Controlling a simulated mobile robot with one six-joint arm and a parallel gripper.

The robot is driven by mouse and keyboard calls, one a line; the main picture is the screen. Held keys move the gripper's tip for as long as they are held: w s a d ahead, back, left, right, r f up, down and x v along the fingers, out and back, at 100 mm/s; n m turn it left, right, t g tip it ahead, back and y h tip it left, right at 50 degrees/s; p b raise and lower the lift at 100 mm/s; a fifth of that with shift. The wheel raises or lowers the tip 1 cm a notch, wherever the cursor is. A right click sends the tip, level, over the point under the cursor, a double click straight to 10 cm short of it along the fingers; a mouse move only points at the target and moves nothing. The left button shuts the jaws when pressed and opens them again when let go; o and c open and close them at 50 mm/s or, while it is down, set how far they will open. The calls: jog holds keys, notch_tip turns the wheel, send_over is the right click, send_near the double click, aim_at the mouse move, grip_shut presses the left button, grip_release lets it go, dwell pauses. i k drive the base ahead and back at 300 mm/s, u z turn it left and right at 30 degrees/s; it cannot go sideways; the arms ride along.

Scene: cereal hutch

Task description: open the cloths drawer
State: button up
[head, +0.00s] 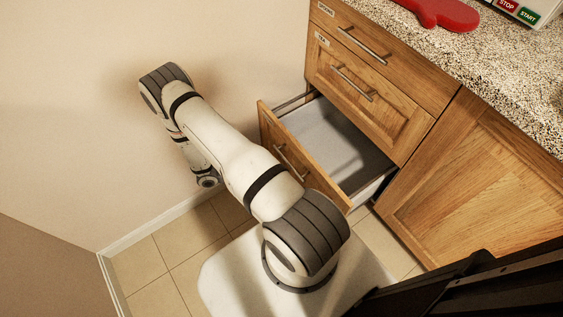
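The lowest of three stacked wooden drawers (272,128) is pulled well out of the cabinet. Its inside is grey, and the visible part looks empty. Its front carries a bar handle (290,162), with part of the front hidden behind my arm. I see no label on this drawer, so I cannot tell from a label that it is the cloths drawer. The two drawers above it, the top drawer (400,48) and the middle drawer (365,98), are closed and carry small labels too small to read surely. My gripper is not visible; my arm's upper links hide that area.
A speckled countertop (500,62) tops the cabinet, with a red mitt-like item (445,14) and an appliance with STOP and START buttons (528,15) on it. A closed cabinet door (480,180) is at right. A bare wall (80,120) stands left; tiled floor (190,240) is clear there.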

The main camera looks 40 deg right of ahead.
aim_at(320, 147)
jog(key=k, duration=0.95)
